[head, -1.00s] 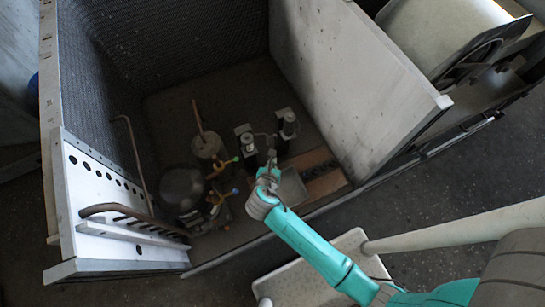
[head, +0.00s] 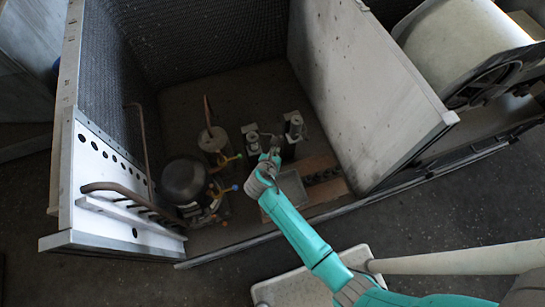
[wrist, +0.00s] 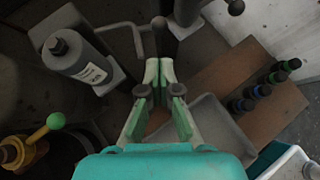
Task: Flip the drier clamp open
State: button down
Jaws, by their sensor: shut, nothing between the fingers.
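Two small upright units with dark bodies and grey tops, which I take for the clamped drier parts, stand on the cabinet floor, the left one (head: 251,137) and the right one (head: 293,127). In the wrist view, a grey labelled bottle-shaped cylinder (wrist: 75,58) sits against a grey block at left. A dark round-ended lever (wrist: 158,28) stands just beyond my fingertips, with a bent grey rod beside it. I cannot tell whether the fingers touch the lever. My gripper (head: 269,157) is shut and empty in front of the units; its fingers show in the wrist view (wrist: 159,72).
A black compressor (head: 185,181) and a valve with a green ball handle (wrist: 55,121) are at left. A grey tray (head: 291,187) and a wooden board with several dark-capped pieces (wrist: 262,85) lie right of my gripper. A pale panel (head: 365,90) walls the right side.

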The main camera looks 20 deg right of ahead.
aim_at(281, 138)
jog(key=shift+w+d+f, duration=0.25)
jog(key=shift+w+d, duration=0.4)
jog(key=shift+w, duration=0.25)
jog(key=shift+w+d+f, duration=0.25)
jog(key=shift+w+d, duration=0.35)
jog(key=shift+w, duration=0.3)
jog(key=shift+w+d, duration=0.75)
jog(key=shift+d, duration=0.15)
jog(key=shift+a, duration=0.15)
